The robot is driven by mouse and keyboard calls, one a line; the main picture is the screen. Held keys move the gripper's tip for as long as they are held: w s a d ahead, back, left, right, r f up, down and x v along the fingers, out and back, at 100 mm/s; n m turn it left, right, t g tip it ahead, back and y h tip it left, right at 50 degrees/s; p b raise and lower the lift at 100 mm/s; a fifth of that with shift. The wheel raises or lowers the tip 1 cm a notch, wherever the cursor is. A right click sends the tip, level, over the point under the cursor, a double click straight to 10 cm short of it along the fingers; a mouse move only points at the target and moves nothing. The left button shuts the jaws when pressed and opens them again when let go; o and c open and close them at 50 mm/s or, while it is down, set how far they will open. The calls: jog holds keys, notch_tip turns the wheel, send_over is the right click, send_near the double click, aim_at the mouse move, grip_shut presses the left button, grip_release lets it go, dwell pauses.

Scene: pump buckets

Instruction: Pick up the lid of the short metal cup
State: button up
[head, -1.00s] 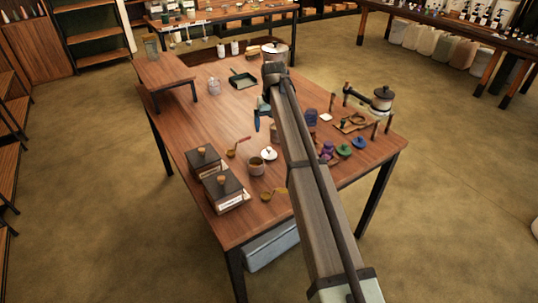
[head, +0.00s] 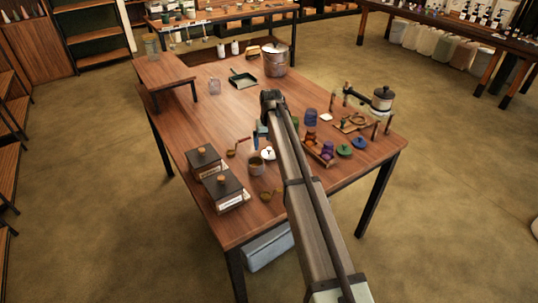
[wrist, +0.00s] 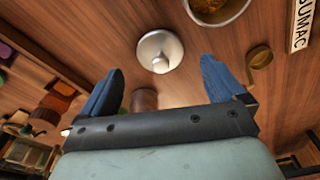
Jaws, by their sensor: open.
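A round, pale metal lid (head: 268,154) with a small knob lies on the wooden table, right beside a short metal cup (head: 256,167). In the wrist view the lid (wrist: 160,47) is near the top middle, and the cup (wrist: 216,8), with brownish contents, is cut off at the top edge. My gripper (head: 259,139) hangs over the table close to the lid. Its blue fingers (wrist: 162,70) are spread apart with nothing between them; the lid shows beyond their tips, apart from them. Part of the gripper is hidden by my arm in the head view.
Two dark boxes with wooden knobs (head: 221,184) stand left of the cup. A small ladle (wrist: 260,57) lies close by. A brown cylinder (wrist: 143,99) shows below the fingers. A large pot (head: 275,60) stands farther back.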

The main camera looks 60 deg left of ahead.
aim_at(269, 148)
jog(key=shift+w+a+f, duration=0.1)
jog(key=shift+a+f, duration=0.05)
jog(key=shift+f, duration=0.85)
jog(key=shift+a+f, duration=0.15)
jog(key=shift+f, duration=0.8)
jog(key=shift+c, duration=0.4)
jog(key=c, duration=1)
jog(key=shift+r, duration=0.15)
